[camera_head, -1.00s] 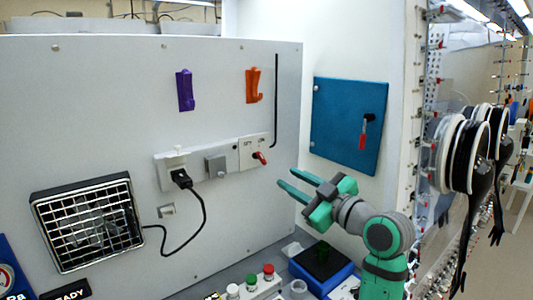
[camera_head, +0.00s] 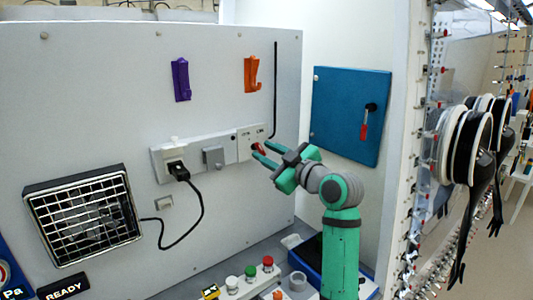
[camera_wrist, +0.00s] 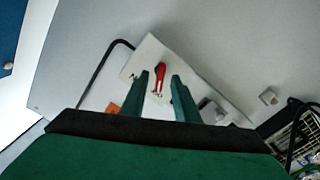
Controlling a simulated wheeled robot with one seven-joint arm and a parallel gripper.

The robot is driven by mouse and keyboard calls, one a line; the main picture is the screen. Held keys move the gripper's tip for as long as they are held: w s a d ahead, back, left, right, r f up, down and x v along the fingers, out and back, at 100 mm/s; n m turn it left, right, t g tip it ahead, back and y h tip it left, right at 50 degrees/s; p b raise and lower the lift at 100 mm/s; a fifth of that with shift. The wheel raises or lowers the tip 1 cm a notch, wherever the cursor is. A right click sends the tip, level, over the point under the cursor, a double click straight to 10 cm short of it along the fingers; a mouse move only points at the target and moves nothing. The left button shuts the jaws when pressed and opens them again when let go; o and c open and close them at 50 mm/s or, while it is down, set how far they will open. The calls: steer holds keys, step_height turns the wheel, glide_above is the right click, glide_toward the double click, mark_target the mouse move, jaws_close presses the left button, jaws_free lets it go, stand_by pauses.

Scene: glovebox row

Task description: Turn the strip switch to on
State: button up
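The power strip (camera_head: 222,164) is a long white bar on the grey wall panel. Its switch is a small red lever (camera_head: 257,147) on the square plate at the right end; the "on" marking is too small to read. In the wrist view the red lever (camera_wrist: 159,79) shows between my two green fingers, pointing along them. My gripper (camera_head: 263,152) is open and empty, with its fingertips close to the lever. I cannot tell whether a finger touches it. The fingers partly hide the lever in the head view.
A black plug (camera_head: 178,170) with its cord sits in the strip's left socket. Purple (camera_head: 181,80) and orange (camera_head: 251,74) hooks are above. A blue door (camera_head: 347,115) with a red handle is to the right. A button box (camera_head: 249,279) stands below.

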steer(key=shift+w, duration=0.1)
jaws_close()
steer(key=shift+m, duration=0.3)
steer(key=shift+d+m, duration=0.1)
steer(key=shift+m, duration=2.5)
jaws_free()
